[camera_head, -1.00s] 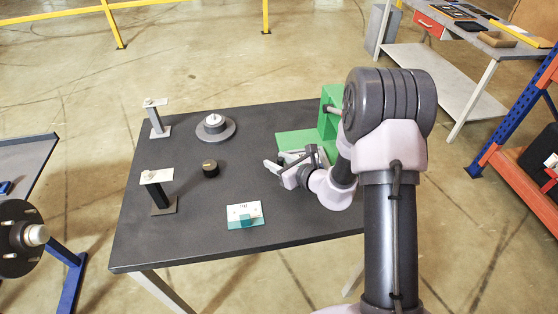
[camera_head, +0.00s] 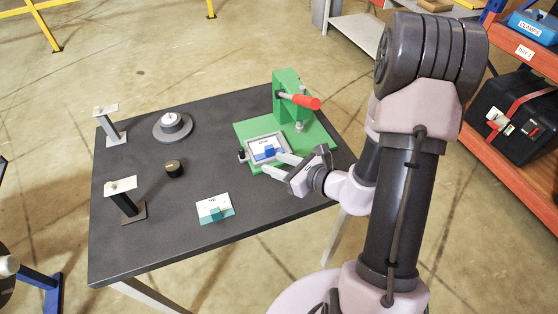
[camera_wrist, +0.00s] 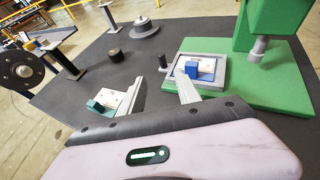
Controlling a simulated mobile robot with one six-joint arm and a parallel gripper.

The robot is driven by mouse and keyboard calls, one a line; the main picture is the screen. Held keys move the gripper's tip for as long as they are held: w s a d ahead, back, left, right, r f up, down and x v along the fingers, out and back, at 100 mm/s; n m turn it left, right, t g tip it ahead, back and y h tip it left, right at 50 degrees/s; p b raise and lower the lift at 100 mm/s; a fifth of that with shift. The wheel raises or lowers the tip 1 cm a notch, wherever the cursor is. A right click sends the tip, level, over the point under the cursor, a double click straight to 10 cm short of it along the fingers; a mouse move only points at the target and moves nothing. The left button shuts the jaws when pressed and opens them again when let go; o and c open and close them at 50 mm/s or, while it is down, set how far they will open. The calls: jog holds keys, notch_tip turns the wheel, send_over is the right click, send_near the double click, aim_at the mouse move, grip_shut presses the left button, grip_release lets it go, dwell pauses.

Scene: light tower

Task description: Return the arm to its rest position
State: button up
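My gripper (camera_head: 276,164) is in the head view, low over the table at the front of the green press, with its fingers spread apart. The wrist view shows its two fingers (camera_wrist: 159,97) apart with nothing held between them. My arm reaches in from the right. The rest position itself is not marked in any view.
The dark table (camera_head: 150,245) carries a green press (camera_head: 287,90) with a red handle, and a grey fixture holding a blue-and-white part (camera_head: 266,153). A teal-and-white part (camera_head: 215,209), a black knob (camera_head: 174,168), a round base (camera_head: 172,127) and two stands stand left. Orange shelving (camera_head: 520,165) is right.

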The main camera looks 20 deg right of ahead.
jog(key=shift+s+d+r, duration=0.1)
jog(key=shift+s, duration=0.2)
jog(key=s+a+r+n+g+y, duration=0.2)
jog(key=s+a+r+n+g, duration=0.3)
jog(key=a+n, duration=0.3)
jog(key=s+a+r+n+g+y, duration=0.2)
jog(key=s+a+r+n+g, duration=0.1)
jog(key=s+a+r+n, duration=0.35)
jog(key=s+d+r+n+t+h+b, duration=0.1)
jog(key=s+d+r+n+h, duration=0.4)
jog(key=n, duration=0.6)
jog(key=s+r+h, duration=0.1)
jog(key=s+h, duration=0.1)
jog(key=h, duration=0.1)
jog(key=shift+s+d+n+t, duration=0.3)
jog(key=shift+s+d+n, duration=0.05)
jog(key=shift+s, duration=0.05)
